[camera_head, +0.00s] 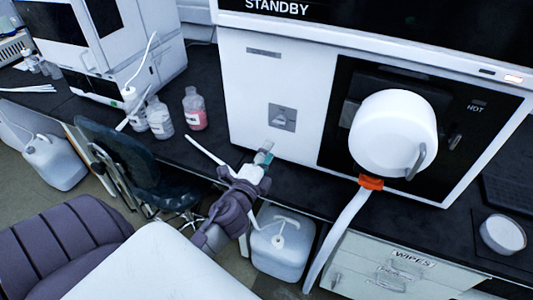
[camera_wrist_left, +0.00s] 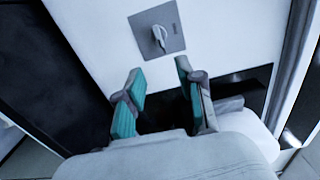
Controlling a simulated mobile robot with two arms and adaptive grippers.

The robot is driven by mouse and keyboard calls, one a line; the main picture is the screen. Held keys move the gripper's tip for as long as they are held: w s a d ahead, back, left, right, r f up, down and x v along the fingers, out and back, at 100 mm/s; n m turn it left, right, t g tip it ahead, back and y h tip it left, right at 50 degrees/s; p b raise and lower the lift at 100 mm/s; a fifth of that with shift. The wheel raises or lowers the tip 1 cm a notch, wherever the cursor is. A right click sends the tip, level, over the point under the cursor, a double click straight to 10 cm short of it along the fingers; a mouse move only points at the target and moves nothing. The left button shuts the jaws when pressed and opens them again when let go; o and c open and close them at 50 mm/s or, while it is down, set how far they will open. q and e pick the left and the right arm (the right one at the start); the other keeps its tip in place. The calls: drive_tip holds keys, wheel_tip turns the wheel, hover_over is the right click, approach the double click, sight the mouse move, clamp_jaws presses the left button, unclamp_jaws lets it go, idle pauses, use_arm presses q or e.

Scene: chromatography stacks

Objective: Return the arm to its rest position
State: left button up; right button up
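My left gripper (camera_head: 264,157) is in front of the lower white face of the large instrument (camera_head: 265,85), in the middle of the head view. In the left wrist view, my left gripper (camera_wrist_left: 158,78) has its two teal-padded fingers spread apart, with nothing between them. A grey square plate with a small lever (camera_head: 282,117) is on the instrument face just above the fingertips. That plate and lever also show beyond the fingers in the left wrist view (camera_wrist_left: 158,36). My right gripper is not in view.
A pink-labelled bottle (camera_head: 195,112) and clear bottles (camera_head: 158,118) stand on the dark bench to the left. Another instrument (camera_head: 100,45) is behind them. A white round part (camera_head: 393,133) juts out at right. A chair (camera_head: 132,160) and jug (camera_head: 282,243) are below.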

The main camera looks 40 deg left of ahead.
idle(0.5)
use_arm(q)
drive_tip(key=s+f+n+g, duration=0.1)
drive_tip(key=f, duration=0.5)
drive_tip(key=s+d+f+n+g+h, duration=0.1)
drive_tip(key=f, duration=0.6)
drive_tip(key=f+n+g, duration=0.1)
drive_tip(key=f+g, duration=0.1)
drive_tip(key=f, duration=0.4)
drive_tip(key=shift+s+d+f+h, duration=0.15)
drive_tip(key=shift+s+d+h, duration=0.15)
drive_tip(key=shift+s+d, duration=0.1)
drive_tip(key=s+d+f+n+g+h, duration=0.1)
drive_tip(key=s+d+f+n+g, duration=0.25)
drive_tip(key=s+f, duration=0.9)
drive_tip(key=s+d+f+n+g+h, duration=0.1)
drive_tip(key=s+d+f+n+g, duration=0.3)
drive_tip(key=s+f, duration=0.85)
drive_tip(key=s+f+n+g, duration=0.1)
drive_tip(key=s+f+g, duration=0.1)
drive_tip(key=s+f, duration=0.2)
drive_tip(key=s+f+n+g, duration=0.1)
drive_tip(key=s+f+g, duration=0.2)
drive_tip(key=s, duration=0.6)
drive_tip(key=shift+s+d+f+h, duration=0.3)
drive_tip(key=shift+s+f+h, duration=0.1)
drive_tip(key=shift+f, duration=0.5)
drive_tip(key=shift+w, duration=0.1)
